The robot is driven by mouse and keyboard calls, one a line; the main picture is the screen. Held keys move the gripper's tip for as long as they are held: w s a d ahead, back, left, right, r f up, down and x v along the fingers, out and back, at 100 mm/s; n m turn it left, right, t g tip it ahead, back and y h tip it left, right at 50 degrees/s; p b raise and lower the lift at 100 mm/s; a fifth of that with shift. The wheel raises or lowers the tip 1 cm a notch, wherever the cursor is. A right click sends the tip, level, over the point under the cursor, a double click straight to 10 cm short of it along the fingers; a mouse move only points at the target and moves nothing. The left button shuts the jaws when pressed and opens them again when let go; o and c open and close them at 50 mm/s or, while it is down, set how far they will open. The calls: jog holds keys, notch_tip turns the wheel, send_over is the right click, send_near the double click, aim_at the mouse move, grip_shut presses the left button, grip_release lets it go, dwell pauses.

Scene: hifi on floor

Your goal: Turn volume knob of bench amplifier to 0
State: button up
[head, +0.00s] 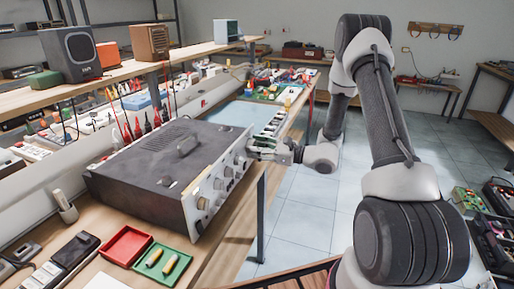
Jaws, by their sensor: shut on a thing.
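The bench amplifier (150,180) is a dark grey box with a pale front panel, standing on the wooden bench at left centre. Its panel faces right and carries several knobs (219,184) in a row. My gripper (254,152) is at the far end of this panel, reaching in from the right. It is shut on a knob there, which its fingers mostly hide. The dial marks and the knob's setting are too small to read.
A red tray (128,246) and a green tray (180,266) with small yellow-and-white parts lie in front of the amplifier. Speakers (68,54) stand on the shelf above. Tools and small parts crowd the bench behind. The tiled floor (310,215) right of the bench is clear.

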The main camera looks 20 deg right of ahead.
jog(key=shift+n, duration=0.5)
jog(key=n, duration=0.8)
jog(key=shift+f, duration=0.1)
jog(key=n, duration=0.4)
jog(key=shift+n, duration=0.4)
jog(key=n, duration=0.4)
jog(key=shift+s+f, duration=0.1)
jog(key=shift+n, duration=0.3)
jog(key=o, duration=1)
